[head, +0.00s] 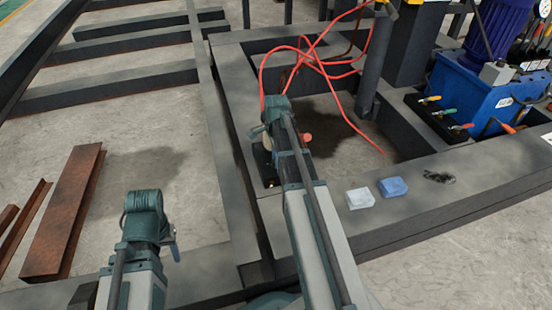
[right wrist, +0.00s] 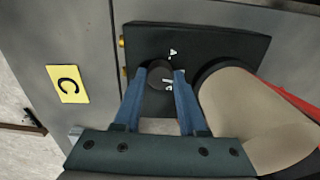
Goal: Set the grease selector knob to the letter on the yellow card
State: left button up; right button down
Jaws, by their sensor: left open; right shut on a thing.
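The yellow card (right wrist: 68,84) carries a black letter C, turned sideways in the right wrist view, on a grey steel face. Beside it is a black selector box (right wrist: 205,42) with white letters; an A shows above the knob, and other marks are partly hidden. The dark round selector knob (right wrist: 157,80) sits between the blue fingers of my right gripper (right wrist: 163,76), which is shut on it. I cannot tell where its pointer points. In the head view my right arm hides most of the box. My left gripper (head: 172,248) is open and empty at lower left, away from the box.
A tan cylinder (right wrist: 245,110) with a red hose stands close beside my right gripper. Red hoses (head: 325,65) loop over the frame opening. A white block (head: 359,198) and a blue block (head: 392,187) lie on the beam. Rusty steel pieces (head: 68,205) lie at left.

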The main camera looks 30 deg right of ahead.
jog(key=m, duration=0.5)
jog(key=shift+m, duration=2.4)
jog(key=shift+c, duration=2.3)
grip_release()
jog(key=shift+r, duration=0.15)
notch_tip(320, 180, up, 14)
jog(key=p, duration=1.3)
jog(key=shift+f+p, duration=0.2)
jog(key=shift+p, duration=0.2)
